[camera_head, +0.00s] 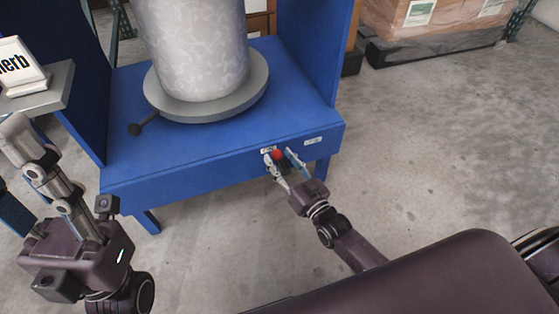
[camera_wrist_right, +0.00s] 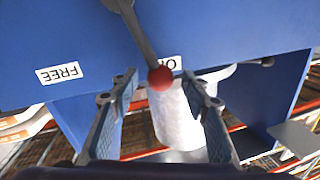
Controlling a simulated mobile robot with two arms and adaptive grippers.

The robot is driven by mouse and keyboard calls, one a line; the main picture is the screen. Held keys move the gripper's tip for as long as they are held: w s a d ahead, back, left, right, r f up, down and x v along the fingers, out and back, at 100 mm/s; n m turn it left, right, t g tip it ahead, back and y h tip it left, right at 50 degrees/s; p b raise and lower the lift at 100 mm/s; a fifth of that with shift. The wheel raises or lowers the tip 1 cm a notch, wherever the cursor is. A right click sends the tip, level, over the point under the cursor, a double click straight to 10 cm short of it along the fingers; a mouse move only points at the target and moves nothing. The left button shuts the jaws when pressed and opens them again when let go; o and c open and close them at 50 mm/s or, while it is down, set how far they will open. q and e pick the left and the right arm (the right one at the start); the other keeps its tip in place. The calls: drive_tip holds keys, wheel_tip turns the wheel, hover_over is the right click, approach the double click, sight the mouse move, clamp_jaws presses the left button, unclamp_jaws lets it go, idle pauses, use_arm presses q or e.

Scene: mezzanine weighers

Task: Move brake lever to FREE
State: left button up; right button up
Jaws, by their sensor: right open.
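The brake lever is a dark bar (camera_wrist_right: 137,30) ending in a red knob (camera_head: 277,154), on the front edge of the blue stand (camera_head: 200,170). In the right wrist view its knob (camera_wrist_right: 160,78) partly covers a white label (camera_wrist_right: 174,63), which seems to read ON. The FREE label (camera_wrist_right: 63,73) is well to the left there. My right gripper (camera_head: 279,155) is open, with one finger on each side of the knob; contact cannot be made out. My left gripper (camera_head: 12,172) is at the left edge, partly cut off, fingers apart, away from the stand.
A pale wrapped cylinder (camera_head: 195,45) stands on a grey round turntable (camera_head: 255,90) on the stand. A dark ball-ended handle (camera_head: 135,129) sticks out at its left. A grey shelf with a sign (camera_head: 20,66) is at left.

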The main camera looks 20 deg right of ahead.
drive_tip(key=shift+w+a, duration=0.1)
drive_tip(key=shift+w, duration=0.25)
clamp_jaws()
